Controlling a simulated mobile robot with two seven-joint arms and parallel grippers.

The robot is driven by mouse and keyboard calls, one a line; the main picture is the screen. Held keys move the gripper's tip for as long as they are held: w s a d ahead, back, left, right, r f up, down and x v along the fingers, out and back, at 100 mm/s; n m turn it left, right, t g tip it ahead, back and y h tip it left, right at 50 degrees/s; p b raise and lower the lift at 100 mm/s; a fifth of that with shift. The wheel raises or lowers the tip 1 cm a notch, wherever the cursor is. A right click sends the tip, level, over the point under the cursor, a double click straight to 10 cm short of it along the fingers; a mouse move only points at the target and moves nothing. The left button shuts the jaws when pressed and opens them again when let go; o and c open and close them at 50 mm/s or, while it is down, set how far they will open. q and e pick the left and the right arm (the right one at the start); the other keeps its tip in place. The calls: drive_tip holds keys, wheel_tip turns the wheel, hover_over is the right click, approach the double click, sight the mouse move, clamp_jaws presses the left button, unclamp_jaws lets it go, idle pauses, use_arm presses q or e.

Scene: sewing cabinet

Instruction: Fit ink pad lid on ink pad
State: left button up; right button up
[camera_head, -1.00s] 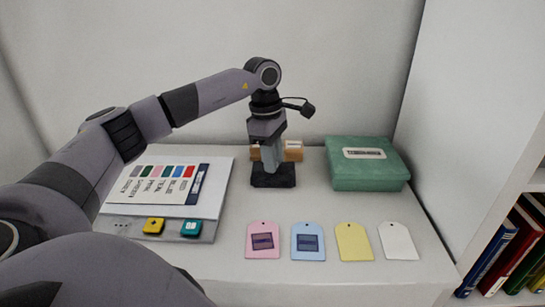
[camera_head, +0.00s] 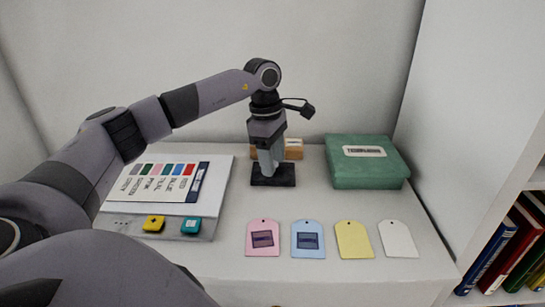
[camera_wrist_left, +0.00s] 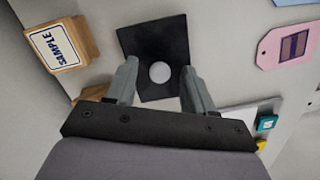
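A black square piece (camera_head: 287,179) with a lid's look lies flat on the cabinet top under my left gripper (camera_head: 271,171). In the left wrist view the dark square (camera_wrist_left: 150,37) has a round grey knob (camera_wrist_left: 159,71) at its middle. The two fingers of my left gripper (camera_wrist_left: 159,82) stand apart on either side of the knob, with gaps between. I cannot tell whether the ink pad lies beneath this lid, as its underside is hidden. My right gripper is not in view.
A wooden block with a label (camera_head: 294,148) stands behind the black piece. A green box (camera_head: 367,172) is to the right. Pink (camera_head: 262,251), blue, yellow and white tags lie in front. A colour chart board (camera_head: 208,225) with yellow and teal pieces is to the left.

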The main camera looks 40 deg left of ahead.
use_arm(q)
drive_tip(key=r, duration=0.7)
drive_tip(key=shift+s+a, duration=0.15)
drive_tip(key=shift+a, duration=0.25)
